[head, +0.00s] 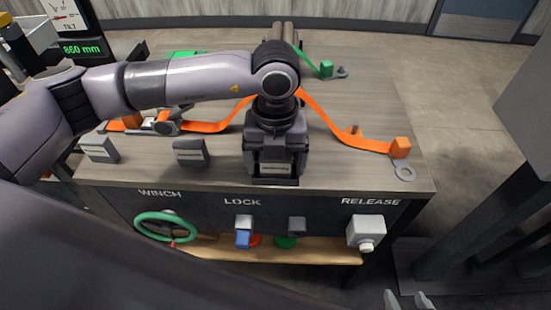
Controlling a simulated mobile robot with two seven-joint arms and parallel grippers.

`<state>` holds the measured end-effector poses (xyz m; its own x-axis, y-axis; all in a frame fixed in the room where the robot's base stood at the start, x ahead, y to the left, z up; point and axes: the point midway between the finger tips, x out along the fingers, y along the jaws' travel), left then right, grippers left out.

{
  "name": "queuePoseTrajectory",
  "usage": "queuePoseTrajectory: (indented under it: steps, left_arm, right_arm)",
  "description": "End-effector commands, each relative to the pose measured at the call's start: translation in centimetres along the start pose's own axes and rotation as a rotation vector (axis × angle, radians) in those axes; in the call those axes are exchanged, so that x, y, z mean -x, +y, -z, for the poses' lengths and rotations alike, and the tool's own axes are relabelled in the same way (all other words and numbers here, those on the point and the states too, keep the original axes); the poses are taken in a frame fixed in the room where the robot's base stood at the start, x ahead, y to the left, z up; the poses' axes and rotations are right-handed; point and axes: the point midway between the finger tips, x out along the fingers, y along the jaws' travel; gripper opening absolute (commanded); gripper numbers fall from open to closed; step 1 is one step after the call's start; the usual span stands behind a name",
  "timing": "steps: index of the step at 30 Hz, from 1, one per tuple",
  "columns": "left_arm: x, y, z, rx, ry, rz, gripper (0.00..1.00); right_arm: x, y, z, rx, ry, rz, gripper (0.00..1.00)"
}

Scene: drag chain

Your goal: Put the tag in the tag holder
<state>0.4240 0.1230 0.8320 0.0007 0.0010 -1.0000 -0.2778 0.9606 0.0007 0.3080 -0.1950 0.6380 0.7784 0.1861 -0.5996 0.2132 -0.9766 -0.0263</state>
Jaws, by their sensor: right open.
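My left arm reaches in from the left, and its gripper (275,172) points down at the front part of the table top. A pale labelled face shows between its dark sides; I cannot tell whether this is a tag in the jaws or a thing behind them. My right gripper (408,300) is open and apart from the table, at the bottom edge.
The table's right front is clear.

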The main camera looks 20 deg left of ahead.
Motion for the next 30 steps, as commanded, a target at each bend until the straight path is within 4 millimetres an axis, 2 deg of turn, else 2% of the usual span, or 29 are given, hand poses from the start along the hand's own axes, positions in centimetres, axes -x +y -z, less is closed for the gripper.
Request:
queuePoseTrajectory:
  steps: [9,14,24,30]
  left_arm:
    - [0.0,0.0,0.1,-0.001,0.001,-0.001,0.93]
    - [0.9,-0.1,0.0,-0.001,-0.001,0.001,0.93]
    - [8.0,-0.1,0.0,-0.002,-0.003,0.002,0.93]
    - [11.2,-0.1,0.0,-0.002,-0.001,0.001,0.93]
  right_arm:
    - [0.1,0.0,0.2,0.0,0.003,0.001,0.6]
    - [0.3,0.0,0.5,0.001,0.006,0.0,0.6]
    - [0.2,-0.2,0.4,-0.006,0.006,0.0,0.6]
    - [0.1,-0.2,0.4,-0.01,0.006,-0.001,0.6]
